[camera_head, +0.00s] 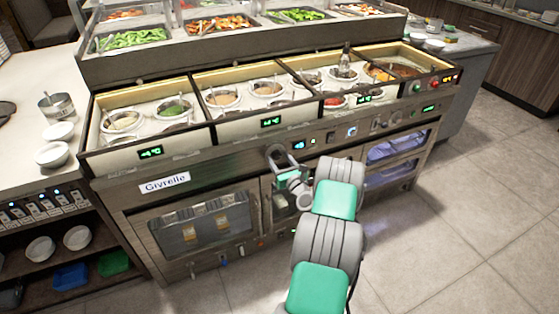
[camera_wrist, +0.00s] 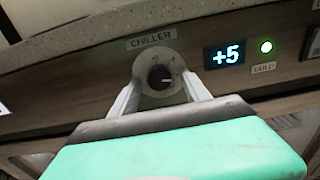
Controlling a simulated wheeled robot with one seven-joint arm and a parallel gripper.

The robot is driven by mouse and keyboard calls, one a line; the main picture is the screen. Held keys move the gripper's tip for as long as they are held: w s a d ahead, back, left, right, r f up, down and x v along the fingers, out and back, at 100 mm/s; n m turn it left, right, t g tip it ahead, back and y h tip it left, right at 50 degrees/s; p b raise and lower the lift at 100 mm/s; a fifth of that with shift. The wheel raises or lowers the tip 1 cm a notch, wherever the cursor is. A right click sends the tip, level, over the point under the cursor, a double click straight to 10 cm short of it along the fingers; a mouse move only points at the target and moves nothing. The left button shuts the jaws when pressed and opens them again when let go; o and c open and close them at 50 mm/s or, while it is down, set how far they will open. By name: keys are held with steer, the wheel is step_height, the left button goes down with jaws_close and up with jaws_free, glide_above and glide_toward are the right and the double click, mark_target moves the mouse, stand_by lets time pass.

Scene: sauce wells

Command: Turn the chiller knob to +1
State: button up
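The chiller knob (camera_wrist: 161,77) is a small dark round knob with a light pointer mark, on a pale round dial under a label reading CHILLER. The display (camera_wrist: 225,55) to its right reads +5. My gripper (camera_wrist: 160,84) is open, with one finger at each side of the dial; a gap shows between the fingers and the dark knob, and I cannot tell whether they touch the dial. The display (camera_head: 298,145) shows there as a small blue-white readout.
More controls, including a knob (camera_head: 351,131), line the panel to the right. Sauce wells (camera_head: 222,98) lie above the panel. A counter lip (camera_wrist: 70,52) runs above the knob. Open floor (camera_head: 450,220) lies at the right.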

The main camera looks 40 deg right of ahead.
jaws_close()
stand_by(0.4)
steer(key=shift+f+n+b, duration=0.1)
steer(key=shift+n+b, duration=0.3)
steer(key=shift+b, duration=0.05)
steer(key=n+b, duration=0.2)
steer(key=n, duration=0.1)
steer(key=shift+f, duration=0.1)
steer(key=n+b, duration=0.5)
steer(key=n, duration=0.1)
steer(key=n+b, duration=0.3)
steer(key=n, duration=0.1)
steer(key=shift+n+b, duration=0.4)
steer(key=n+b, duration=0.4)
steer(key=n, duration=0.1)
steer(key=shift+r, duration=0.2)
steer(key=shift+r+n, duration=0.1)
steer(key=shift+n, duration=0.2)
